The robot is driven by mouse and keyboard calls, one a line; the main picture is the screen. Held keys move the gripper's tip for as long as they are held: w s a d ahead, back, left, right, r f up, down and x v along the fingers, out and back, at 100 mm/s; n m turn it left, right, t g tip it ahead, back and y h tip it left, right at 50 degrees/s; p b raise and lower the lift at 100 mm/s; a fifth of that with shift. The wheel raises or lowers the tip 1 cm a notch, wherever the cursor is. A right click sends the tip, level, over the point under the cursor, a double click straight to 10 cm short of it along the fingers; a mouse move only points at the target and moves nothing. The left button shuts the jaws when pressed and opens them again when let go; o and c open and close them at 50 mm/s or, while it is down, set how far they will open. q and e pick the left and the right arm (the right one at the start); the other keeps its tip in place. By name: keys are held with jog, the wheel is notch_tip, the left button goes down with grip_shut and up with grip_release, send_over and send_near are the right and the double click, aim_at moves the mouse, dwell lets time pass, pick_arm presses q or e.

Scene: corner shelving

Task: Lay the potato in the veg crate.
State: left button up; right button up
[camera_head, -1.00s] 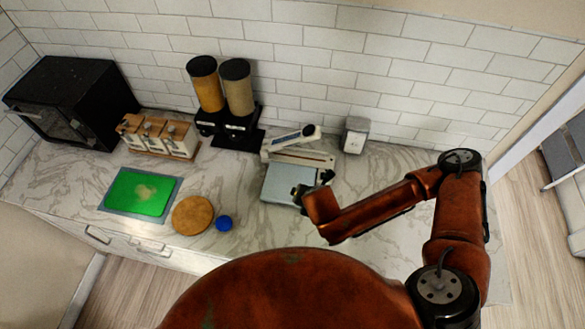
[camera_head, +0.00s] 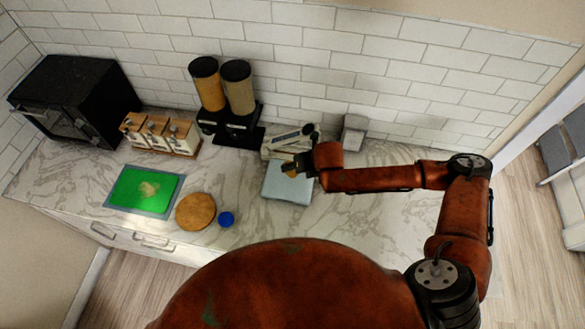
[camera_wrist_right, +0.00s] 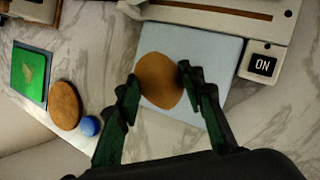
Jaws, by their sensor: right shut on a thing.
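The potato (camera_wrist_right: 159,80) is brown and oval. It sits between the fingers of my right gripper (camera_wrist_right: 155,90), which is shut on it. My left gripper is out of view.
A round wooden board (camera_head: 195,211) and a blue round thing (camera_head: 226,219) lie between scale and crate. Behind stand dispensers (camera_head: 238,88), a wooden rack (camera_head: 160,135) and a black oven (camera_head: 75,98).

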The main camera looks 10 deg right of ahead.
jog(key=w+f, duration=0.1)
jog(key=f, duration=0.1)
jog(key=w+f, duration=0.2)
jog(key=shift+d, duration=0.2)
jog(key=shift+w+f+p, duration=0.2)
jog(key=shift+f+p, duration=0.55)
jog(key=shift+f, duration=1)
jog(key=o, duration=1.4)
jog(key=shift+c, duration=0.2)
